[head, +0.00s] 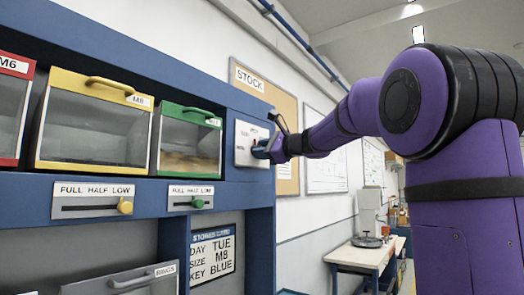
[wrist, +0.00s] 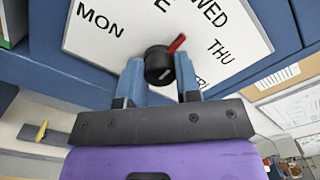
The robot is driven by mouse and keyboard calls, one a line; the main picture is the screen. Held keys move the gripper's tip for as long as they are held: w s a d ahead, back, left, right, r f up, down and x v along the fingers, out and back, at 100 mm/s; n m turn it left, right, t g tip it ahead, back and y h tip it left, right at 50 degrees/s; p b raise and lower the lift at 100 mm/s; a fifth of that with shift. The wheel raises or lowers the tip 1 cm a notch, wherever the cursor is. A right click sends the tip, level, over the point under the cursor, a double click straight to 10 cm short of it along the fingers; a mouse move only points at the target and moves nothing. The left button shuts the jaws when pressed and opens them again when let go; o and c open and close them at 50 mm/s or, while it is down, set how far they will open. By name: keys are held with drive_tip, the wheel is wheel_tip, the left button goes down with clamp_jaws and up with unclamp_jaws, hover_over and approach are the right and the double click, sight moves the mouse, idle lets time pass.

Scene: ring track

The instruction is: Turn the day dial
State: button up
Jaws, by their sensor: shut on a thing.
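The day dial is a black round knob (wrist: 158,66) with a red pointer on a white plate (wrist: 90,48). In the wrist view the pointer aims up and right, roughly at WED. MON, THU and part of other day names also show around it. My gripper (wrist: 158,78) is shut on the knob, one blue finger on each side. In the head view the white plate (head: 243,133) is on the blue cabinet's right end, and my gripper (head: 268,150) hides most of the dial. A card (head: 213,253) reads DAY TUE, SIZE M8, KEY BLUE.
Clear-fronted bins with a yellow frame (head: 60,80) and a green frame (head: 188,110) sit left of the dial. Sliders marked FULL HALF LOW, with a yellow knob (head: 125,207) and a green knob (head: 198,203), are below them. A bench (head: 360,256) stands further back right.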

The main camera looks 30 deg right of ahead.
drive_tip(key=shift+f+n, duration=0.1)
drive_tip(key=shift+n, duration=3.8)
drive_tip(key=o, duration=0.9)
drive_tip(key=shift+s, duration=0.1)
drive_tip(key=v, duration=1)
drive_tip(key=shift+s+d, duration=0.15)
drive_tip(key=shift+s, duration=0.15)
